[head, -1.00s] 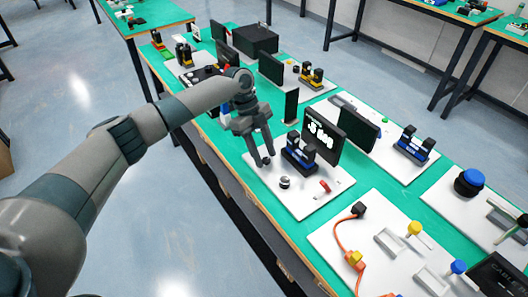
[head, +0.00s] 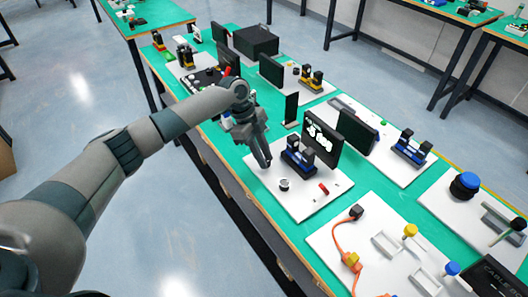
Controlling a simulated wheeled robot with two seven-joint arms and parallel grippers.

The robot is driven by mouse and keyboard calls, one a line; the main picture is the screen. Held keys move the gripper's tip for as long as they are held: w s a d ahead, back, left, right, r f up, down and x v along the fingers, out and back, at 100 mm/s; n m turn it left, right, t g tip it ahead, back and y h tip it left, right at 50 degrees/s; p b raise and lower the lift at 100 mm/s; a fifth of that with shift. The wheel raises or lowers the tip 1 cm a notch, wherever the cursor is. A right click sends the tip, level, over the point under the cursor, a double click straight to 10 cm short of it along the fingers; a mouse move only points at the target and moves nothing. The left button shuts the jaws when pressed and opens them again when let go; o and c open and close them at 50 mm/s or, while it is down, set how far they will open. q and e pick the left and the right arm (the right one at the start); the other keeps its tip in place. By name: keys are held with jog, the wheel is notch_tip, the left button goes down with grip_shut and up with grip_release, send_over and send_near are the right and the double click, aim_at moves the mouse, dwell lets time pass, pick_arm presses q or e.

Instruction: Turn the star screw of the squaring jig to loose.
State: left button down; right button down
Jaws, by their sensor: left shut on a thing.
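The squaring jig appears to be the blue-and-black fixture (head: 297,160) on a white board (head: 310,207) in the middle of the head view. A black display (head: 322,140) with partly readable white text stands behind it. My left gripper (head: 265,165) points down at the board's left corner, just left of the fixture. Its fingers are together on a small dark thing, apparently the star screw, which they hide almost fully. Whether the screw is tight or loose cannot be seen. My right gripper is not in view.
A silver knob (head: 284,184) and a red lever (head: 323,188) sit on the same board, close in front of the gripper. A black upright panel (head: 291,109) stands behind. Boards with other devices lie on both sides along the green table.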

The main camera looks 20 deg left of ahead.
pick_arm(q)
jog(key=n+t+p, duration=0.1)
jog(key=n+p, duration=0.3)
jog(key=p, duration=0.1)
jog(key=n+t+y+p, duration=0.1)
jog(key=n+t+p, duration=0.1)
jog(key=n+p, duration=0.3)
jog(key=s+n+t+y+p, duration=0.1)
jog(key=n+p, duration=0.3)
jog(key=p, duration=0.1)
jog(key=shift+d+r+n+t, duration=0.3)
jog(key=shift+r+t, duration=0.05)
jog(key=shift+t, duration=0.05)
jog(key=shift+d+f+n+y+p, duration=0.15)
jog(key=shift+n+y+p, duration=0.45)
jog(key=shift+n, duration=1.4)
jog(key=shift+t+y, duration=0.3)
jog(key=c, duration=1.5)
grip_release()
jog(key=shift+f, duration=0.15)
jog(key=shift+c, duration=0.2)
jog(key=b+v, duration=0.3)
jog(key=v, duration=1.4)
jog(key=shift+r+b, duration=0.3)
jog(key=shift+b, duration=0.05)
